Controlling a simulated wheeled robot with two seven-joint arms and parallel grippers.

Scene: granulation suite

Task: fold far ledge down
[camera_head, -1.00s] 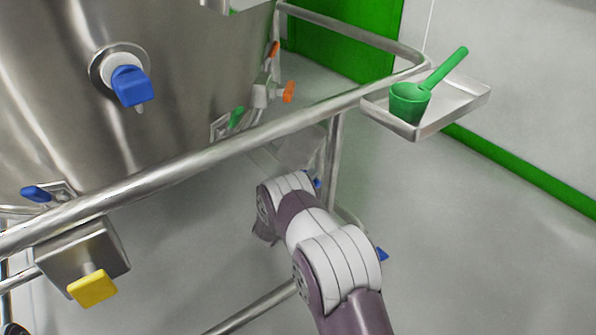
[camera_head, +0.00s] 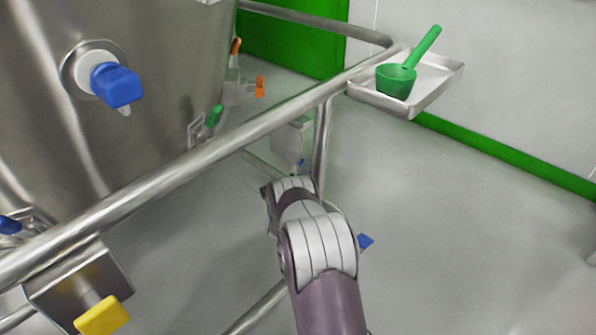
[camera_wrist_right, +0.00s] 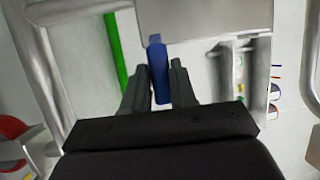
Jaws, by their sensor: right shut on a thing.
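The far ledge appears to be a grey metal plate (camera_head: 290,138) below the frame rail, beside an upright post. In the right wrist view the plate (camera_wrist_right: 205,18) fills the top middle, and a blue tab (camera_wrist_right: 159,85) projects from its edge. My right gripper (camera_wrist_right: 160,68) is shut on this blue tab, one dark finger on each side. In the head view my right arm comes from below, and its wrist hides the fingers. A small blue spot shows under the plate. I cannot tell the plate's exact tilt. My left gripper is not in view.
A steel rail (camera_head: 190,157) crosses above my right arm. A tray (camera_head: 437,82) with a green scoop (camera_head: 397,80) is at the rail's far end. A steel vessel (camera_head: 150,45) with a blue valve (camera_head: 116,84) stands left. A yellow knob (camera_head: 101,315) is lower left. Open floor lies right.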

